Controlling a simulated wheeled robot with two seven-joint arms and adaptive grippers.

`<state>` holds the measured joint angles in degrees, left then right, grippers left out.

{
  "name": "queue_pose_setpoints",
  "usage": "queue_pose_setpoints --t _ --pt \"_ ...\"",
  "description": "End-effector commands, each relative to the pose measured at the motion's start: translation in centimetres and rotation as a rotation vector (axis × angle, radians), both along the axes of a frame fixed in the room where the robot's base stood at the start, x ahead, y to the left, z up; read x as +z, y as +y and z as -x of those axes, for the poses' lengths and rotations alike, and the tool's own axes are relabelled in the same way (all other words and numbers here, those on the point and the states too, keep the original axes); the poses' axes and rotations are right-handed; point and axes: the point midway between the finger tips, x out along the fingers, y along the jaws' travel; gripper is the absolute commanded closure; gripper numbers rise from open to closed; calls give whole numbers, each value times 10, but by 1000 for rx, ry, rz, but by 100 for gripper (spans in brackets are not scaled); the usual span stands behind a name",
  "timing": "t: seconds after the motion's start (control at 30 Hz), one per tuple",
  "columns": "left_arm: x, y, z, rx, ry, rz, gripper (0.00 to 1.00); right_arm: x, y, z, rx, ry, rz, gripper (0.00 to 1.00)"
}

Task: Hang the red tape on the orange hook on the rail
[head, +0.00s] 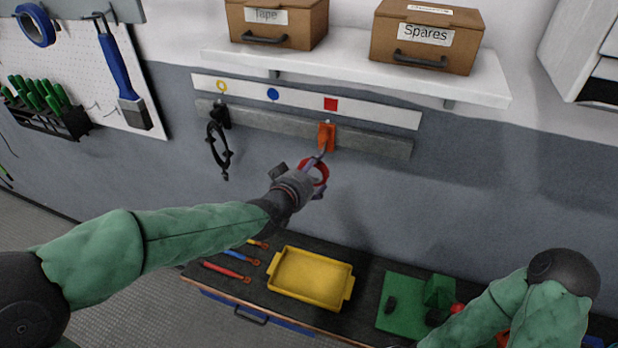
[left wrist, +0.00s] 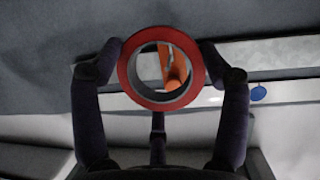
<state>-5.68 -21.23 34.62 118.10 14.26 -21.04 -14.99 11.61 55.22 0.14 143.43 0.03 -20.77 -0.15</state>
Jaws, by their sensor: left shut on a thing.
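The red tape (head: 325,172) is a ring held in my left gripper (head: 308,175), a little below the orange hook. In the left wrist view the red tape (left wrist: 126,78) sits upright between the two dark fingers of the left gripper (left wrist: 160,70), which press on its sides. The orange hook (head: 326,138) is on the grey rail (head: 270,121), under the red square. In the left wrist view the orange hook (left wrist: 174,68) shows through the tape's hole; I cannot tell whether its tip is inside the ring. My right gripper does not show.
A white shelf (head: 350,65) with two boxes juts out above. The wall right of the hook is clear.

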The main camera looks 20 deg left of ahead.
Motion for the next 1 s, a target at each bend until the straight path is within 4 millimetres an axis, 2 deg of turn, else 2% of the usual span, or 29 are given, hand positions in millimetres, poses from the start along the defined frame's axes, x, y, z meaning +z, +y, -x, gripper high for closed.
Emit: queue_pose_setpoints --t 1.0 --pt "-4 -2 -52 0 -1 0 75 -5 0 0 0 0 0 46"
